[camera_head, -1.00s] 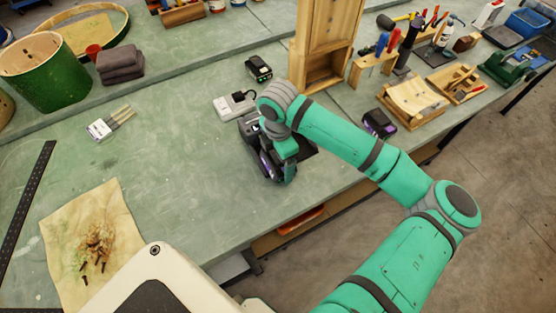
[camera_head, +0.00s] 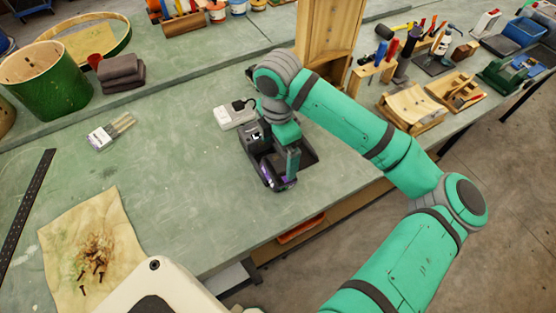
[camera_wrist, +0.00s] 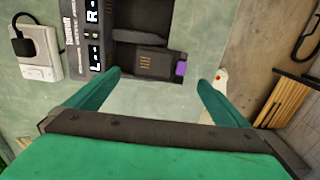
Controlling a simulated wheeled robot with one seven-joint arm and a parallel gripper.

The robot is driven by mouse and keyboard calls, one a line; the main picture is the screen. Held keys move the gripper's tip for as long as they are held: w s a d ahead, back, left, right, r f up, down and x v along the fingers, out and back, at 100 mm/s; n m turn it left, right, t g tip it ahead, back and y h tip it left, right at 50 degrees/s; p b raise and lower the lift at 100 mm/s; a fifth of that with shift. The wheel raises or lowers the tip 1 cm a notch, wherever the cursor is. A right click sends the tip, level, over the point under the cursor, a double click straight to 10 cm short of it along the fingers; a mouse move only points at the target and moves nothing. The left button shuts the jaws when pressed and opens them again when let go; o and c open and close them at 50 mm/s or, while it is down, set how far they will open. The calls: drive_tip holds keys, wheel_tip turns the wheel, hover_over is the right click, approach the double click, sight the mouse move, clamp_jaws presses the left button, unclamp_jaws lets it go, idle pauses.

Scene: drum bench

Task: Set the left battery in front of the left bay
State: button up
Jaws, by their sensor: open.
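A black charger (camera_head: 254,138) stands on the green bench. In the wrist view its label panel (camera_wrist: 84,38) shows an R row above an L row. A black battery (camera_wrist: 152,63) with a purple latch lies in line with the L row, right of the panel. I cannot tell whether it touches the bay. The R row beside it shows dark recesses. My gripper (camera_wrist: 160,77) is open, its two green fingers spread just short of the battery. In the head view my gripper (camera_head: 282,176) is over the charger's front part and partly hides the battery.
A white plug block (camera_head: 233,114) stands behind the charger. A wooden cabinet (camera_head: 325,35) and a tool rack (camera_head: 374,70) stand farther back. A stained cloth with screws (camera_head: 95,245) lies at the left.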

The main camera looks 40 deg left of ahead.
drive_tip(key=shift+r, duration=1.1)
